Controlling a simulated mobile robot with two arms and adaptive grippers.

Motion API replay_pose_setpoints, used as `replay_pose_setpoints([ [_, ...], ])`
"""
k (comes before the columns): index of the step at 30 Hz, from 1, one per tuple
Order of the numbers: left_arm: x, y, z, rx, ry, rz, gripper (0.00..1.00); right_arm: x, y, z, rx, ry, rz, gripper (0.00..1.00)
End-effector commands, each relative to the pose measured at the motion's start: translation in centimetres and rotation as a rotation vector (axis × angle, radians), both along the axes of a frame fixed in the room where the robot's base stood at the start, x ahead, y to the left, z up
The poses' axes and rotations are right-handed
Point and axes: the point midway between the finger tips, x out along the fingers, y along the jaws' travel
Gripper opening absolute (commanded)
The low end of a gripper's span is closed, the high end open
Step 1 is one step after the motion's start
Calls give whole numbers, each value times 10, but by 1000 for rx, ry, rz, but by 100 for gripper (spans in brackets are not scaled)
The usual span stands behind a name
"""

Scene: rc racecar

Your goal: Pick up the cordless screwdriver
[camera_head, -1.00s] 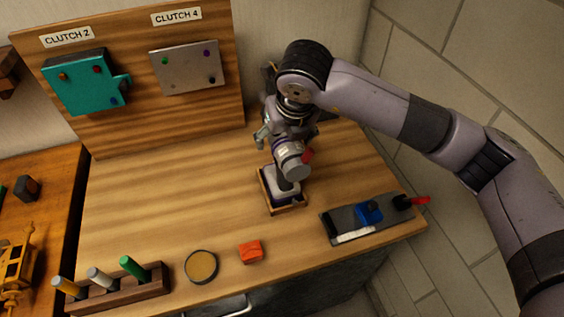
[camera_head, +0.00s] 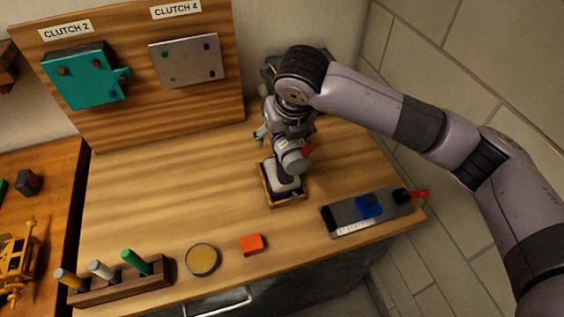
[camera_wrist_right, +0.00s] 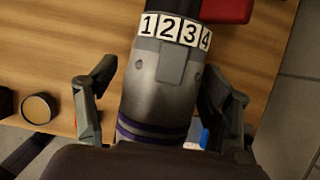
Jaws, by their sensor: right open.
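The cordless screwdriver (camera_head: 290,163) stands upright in a small wooden tray (camera_head: 286,203) on the bench, with a grey body, dark grip and red part. In the right wrist view its grey barrel (camera_wrist_right: 160,85), with a 1-2-3-4 number ring and purple bands, lies between the fingers of my right gripper (camera_wrist_right: 163,108). That gripper is open, with one finger on each side and a visible gap at least on the left. In the head view the right gripper (camera_head: 280,136) is at the screwdriver's upper part, partly hidden by my wrist. My left gripper is out of view.
A board with a teal plate (camera_head: 82,78) and a silver plate (camera_head: 187,61) stands behind. In front are a pen rack (camera_head: 115,283), a round tin (camera_head: 202,260), an orange block (camera_head: 252,244) and a grey tray (camera_head: 345,220) with blue part. The bench's left-middle is clear.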

Motion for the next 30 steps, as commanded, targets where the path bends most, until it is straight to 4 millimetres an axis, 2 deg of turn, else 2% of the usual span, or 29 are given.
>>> replay_pose_setpoints([
  [23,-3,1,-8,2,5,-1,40,0,0,-2,1,0,0,73],
  [30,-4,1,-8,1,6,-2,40,0,0,-3,1,0,0,58],
])
